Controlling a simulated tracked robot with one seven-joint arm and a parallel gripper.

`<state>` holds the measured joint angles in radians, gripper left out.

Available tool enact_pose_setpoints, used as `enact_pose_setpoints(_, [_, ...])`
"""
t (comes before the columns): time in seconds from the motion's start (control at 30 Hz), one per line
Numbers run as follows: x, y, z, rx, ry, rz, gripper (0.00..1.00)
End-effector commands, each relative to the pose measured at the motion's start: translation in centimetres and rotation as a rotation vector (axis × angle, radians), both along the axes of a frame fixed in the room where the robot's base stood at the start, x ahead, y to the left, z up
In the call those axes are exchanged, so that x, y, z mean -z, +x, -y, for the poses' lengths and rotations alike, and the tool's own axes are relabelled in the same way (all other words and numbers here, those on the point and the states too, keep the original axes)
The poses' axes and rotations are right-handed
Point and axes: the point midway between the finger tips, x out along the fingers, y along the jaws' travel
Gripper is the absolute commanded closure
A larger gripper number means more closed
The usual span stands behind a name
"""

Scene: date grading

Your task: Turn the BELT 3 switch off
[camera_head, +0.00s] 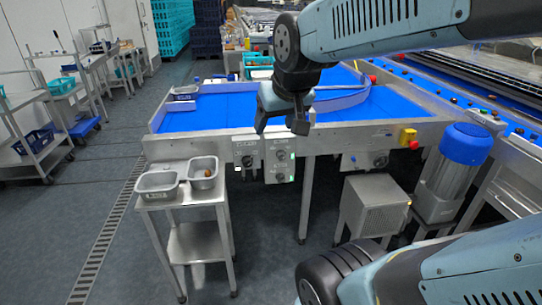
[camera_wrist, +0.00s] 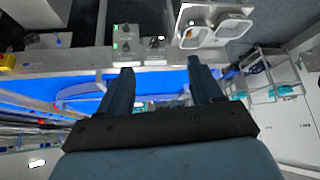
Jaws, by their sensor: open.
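Several rotary switches sit on grey panels along the front of the blue belt table. The left panel (camera_head: 247,155) has one dark knob. The middle panel (camera_head: 280,162) has two knobs, one above the other, with green lights beside them. Another switch panel (camera_head: 366,161) is further right. The labels are too small to read, so I cannot tell which is BELT 3. In the wrist view the panel with green lights (camera_wrist: 125,43) and the single-knob panel (camera_wrist: 156,48) lie beyond the fingertips. My gripper (camera_head: 282,128) is open and empty, above and in front of the panels; its fingers show in the wrist view (camera_wrist: 160,68).
A small steel stand (camera_head: 200,244) with two metal pans (camera_head: 157,181) is at front left. A yellow-and-red stop button (camera_head: 409,138), a blue-capped motor (camera_head: 466,145) and a grey box (camera_head: 372,207) are at right. Open floor lies left.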

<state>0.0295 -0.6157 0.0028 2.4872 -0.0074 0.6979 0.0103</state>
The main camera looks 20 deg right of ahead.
Motion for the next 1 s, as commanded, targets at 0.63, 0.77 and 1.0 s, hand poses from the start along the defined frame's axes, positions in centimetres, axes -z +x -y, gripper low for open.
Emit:
enact_pose_setpoints(0.63, [7.2, 18.5, 5.0, 0.097, -0.013, 0.269, 0.35])
enact_pose_setpoints(0.77, [9.3, 21.4, 6.2, 0.112, -0.013, 0.326, 0.35])
enact_pose_setpoints(1.0, [13.5, 25.8, 8.5, 0.141, -0.011, 0.430, 0.35])
